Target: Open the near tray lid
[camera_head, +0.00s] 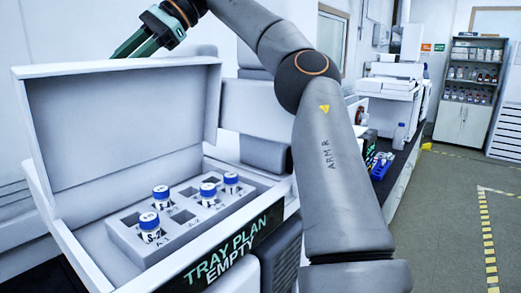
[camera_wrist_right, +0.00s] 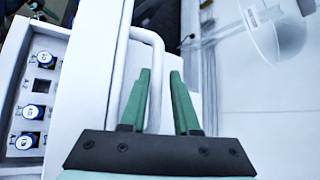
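The near tray lid (camera_head: 130,120) is a white panel standing raised, tilted back, behind its open tray (camera_head: 215,222) in the head view. The tray holds several blue-capped vials, and its front label reads "TRAY PLAN EMPTY". My right gripper (camera_head: 126,52) is above and behind the lid's top edge, with its green fingers apart. In the right wrist view my right gripper (camera_wrist_right: 160,75) is open, and a white bar handle (camera_wrist_right: 154,65) runs between its fingers. I cannot tell whether a finger touches the bar. My left gripper is in neither view.
White instrument housings stand behind the tray. A dark bench with a blue rack (camera_head: 380,165) and a clear bottle (camera_head: 399,136) runs back on the right. A shelf cabinet (camera_head: 470,95) stands at the far right. The grey floor on the right is clear.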

